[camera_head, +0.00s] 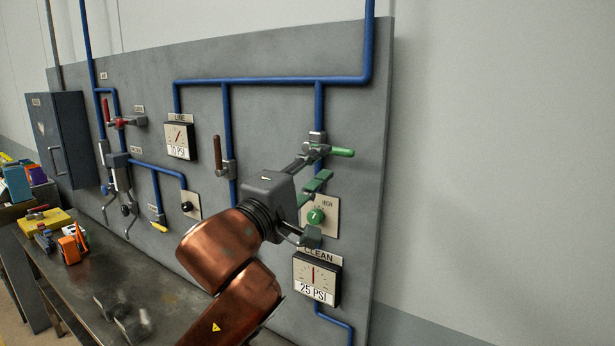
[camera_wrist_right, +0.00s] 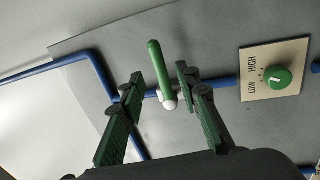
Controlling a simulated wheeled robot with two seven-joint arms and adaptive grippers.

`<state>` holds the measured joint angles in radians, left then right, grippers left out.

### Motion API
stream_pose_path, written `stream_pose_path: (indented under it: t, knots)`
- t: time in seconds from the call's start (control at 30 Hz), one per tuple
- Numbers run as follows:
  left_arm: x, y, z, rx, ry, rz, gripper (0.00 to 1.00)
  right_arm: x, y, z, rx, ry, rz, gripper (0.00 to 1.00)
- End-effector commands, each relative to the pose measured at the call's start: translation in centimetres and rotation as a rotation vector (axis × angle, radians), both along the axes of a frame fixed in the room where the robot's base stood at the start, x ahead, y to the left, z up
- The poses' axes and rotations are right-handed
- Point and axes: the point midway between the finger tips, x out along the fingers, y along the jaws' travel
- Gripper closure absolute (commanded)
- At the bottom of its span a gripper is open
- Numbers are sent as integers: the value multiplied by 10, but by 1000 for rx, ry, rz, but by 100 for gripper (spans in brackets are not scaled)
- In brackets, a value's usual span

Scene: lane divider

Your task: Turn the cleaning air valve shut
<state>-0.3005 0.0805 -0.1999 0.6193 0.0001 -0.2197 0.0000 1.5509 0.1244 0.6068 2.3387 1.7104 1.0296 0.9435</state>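The cleaning air valve has a green lever (camera_head: 342,152) that sticks out to the right, across its vertical blue pipe, above the CLEAN gauge (camera_head: 315,279) marked 25 PSI. In the right wrist view the lever (camera_wrist_right: 159,70) also lies crosswise to the pipe, pivoting at a pale hub. My right gripper (camera_head: 318,206) is in front of the panel, just below and left of the lever. In the wrist view its two green-padded fingers (camera_wrist_right: 162,88) are spread. The lever shows in the gap between them, and no grip is visible. My left gripper is not in view.
A green LOW/HIGH knob (camera_head: 315,216) sits close to my right gripper, on a cream plate. A brown lever (camera_head: 218,150), a red lever (camera_head: 108,112) and the LINE gauge (camera_head: 179,138) are farther left. The workbench (camera_head: 85,275) holds colored items at left. Right of the panel is bare wall.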

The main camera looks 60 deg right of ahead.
Motion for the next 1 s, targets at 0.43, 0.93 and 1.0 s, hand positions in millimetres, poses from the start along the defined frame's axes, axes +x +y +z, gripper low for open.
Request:
stream_pose_path:
  t: [0.43, 0.93, 1.0]
  knots:
    - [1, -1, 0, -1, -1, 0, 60, 4, 49, -10, 0, 0, 0, 70]
    - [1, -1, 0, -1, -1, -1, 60, 4, 49, -10, 1, 0, -1, 70]
    - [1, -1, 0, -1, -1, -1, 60, 4, 49, -10, 1, -1, -1, 70]
